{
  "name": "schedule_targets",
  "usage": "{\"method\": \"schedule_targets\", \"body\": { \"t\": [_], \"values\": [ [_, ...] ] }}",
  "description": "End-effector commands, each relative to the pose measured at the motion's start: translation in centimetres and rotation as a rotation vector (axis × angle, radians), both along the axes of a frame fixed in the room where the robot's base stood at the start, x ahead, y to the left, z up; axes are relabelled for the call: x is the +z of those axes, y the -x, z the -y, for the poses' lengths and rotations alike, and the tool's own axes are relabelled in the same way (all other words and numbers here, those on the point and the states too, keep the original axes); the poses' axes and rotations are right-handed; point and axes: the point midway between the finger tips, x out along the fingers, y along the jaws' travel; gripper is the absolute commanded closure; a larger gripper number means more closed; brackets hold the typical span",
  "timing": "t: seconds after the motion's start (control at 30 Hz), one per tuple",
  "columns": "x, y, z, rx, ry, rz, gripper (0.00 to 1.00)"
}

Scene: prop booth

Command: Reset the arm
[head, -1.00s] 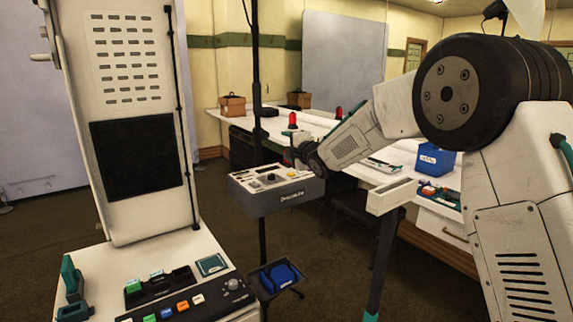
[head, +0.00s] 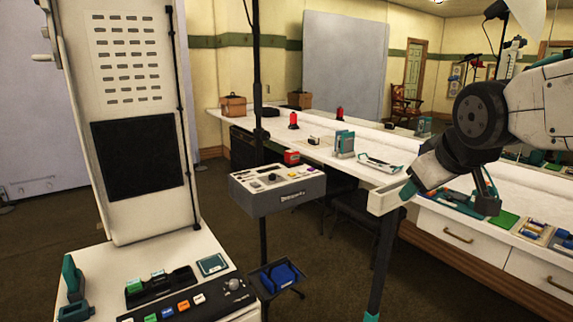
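My arm comes in from the right edge and bends at a dark round joint. Its end, with my gripper (head: 409,189), points down and left in front of the long white counter (head: 365,171). A teal tip shows there, close in the picture to the pale end of a stand (head: 384,203). I cannot tell whether they touch. The fingers are too small and too covered by the wrist to show whether they are open or shut. I see nothing clearly held.
A grey control box (head: 280,193) on a pole stands left of the arm. A white console (head: 205,262) fills the lower left. The counter carries a red lamp (head: 293,121), a teal-and-white holder (head: 344,143) and coloured items. Dark floor (head: 330,275) lies open in the middle.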

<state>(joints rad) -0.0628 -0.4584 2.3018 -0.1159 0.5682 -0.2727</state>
Motion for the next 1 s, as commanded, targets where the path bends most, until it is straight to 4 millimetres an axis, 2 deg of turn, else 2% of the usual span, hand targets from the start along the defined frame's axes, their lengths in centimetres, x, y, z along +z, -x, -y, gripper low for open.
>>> {"method": "schedule_targets", "body": {
  "t": [0.03,0.2,0.37,0.5,0.7,1.0],
  "values": [
    [-0.5,2.6,0.5,-0.054,-0.043,-0.031,0.41],
    [-2.9,9.5,1.1,-0.212,-0.169,-0.147,0.41],
    [-5.0,14.6,1.2,-0.331,-0.257,-0.232,0.41],
    [-7.6,18.2,1.2,-0.358,-0.229,-0.412,0.41],
    [-9.5,21.9,1.4,-0.379,-0.197,-0.582,0.41],
    [-9.7,22.5,1.4,-0.382,-0.191,-0.608,0.41]
  ]
}}
